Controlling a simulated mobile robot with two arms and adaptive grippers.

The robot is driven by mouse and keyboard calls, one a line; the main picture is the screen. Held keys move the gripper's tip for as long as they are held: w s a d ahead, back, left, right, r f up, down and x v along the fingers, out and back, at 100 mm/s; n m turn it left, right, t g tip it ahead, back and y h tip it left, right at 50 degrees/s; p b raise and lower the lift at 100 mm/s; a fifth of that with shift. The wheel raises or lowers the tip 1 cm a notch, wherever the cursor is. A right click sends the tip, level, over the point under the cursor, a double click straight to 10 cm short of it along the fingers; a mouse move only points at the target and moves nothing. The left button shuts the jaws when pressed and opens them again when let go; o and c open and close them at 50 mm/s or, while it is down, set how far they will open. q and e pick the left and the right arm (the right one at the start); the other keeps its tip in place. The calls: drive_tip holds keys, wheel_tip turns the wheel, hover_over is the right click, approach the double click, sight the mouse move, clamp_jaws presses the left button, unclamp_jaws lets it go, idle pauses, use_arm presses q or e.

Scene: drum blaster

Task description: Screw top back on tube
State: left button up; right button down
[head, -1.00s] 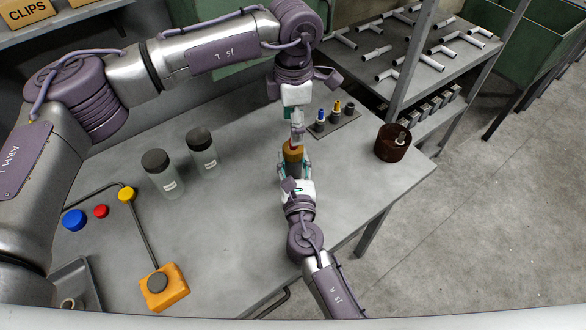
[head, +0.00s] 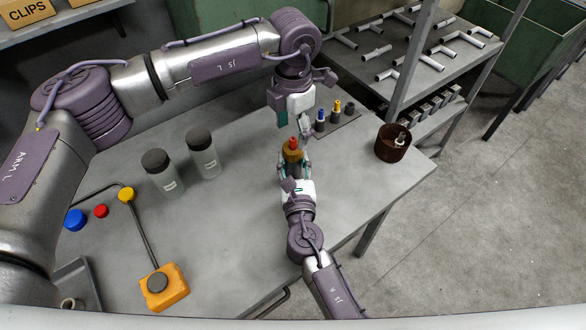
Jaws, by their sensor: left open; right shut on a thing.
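My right gripper (head: 296,172) is shut on a tube (head: 293,155) above the front right part of the table. The tube looks upright, with a brown-orange band, and the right gripper's fingers hide its lower part. A small red top (head: 294,142) sits at the tube's upper end. Whether it is screwed tight cannot be told. My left gripper (head: 292,117) is open just above and beyond the red top, apart from it, and appears empty.
A dark rack (head: 335,124) with small blue-, yellow- and dark-topped pieces lies right of the grippers. A brown round container (head: 393,142) stands near the table's right edge. Two dark-lidded bottles, one here (head: 203,155), stand left. An orange button box (head: 163,288) is at front left.

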sight(293, 138)
use_arm(q)
drive_tip(key=shift+f, duration=2.8)
drive_tip(key=shift+c, duration=0.2)
drive_tip(key=c, duration=1.2)
drive_tip(key=o, duration=1.4)
wheel_tip(293, 138, up, 12)
drive_tip(key=shift+r, duration=0.1)
use_arm(e)
drive_tip(key=c, duration=0.6)
unclamp_jaws()
drive_tip(key=shift+o, duration=0.2)
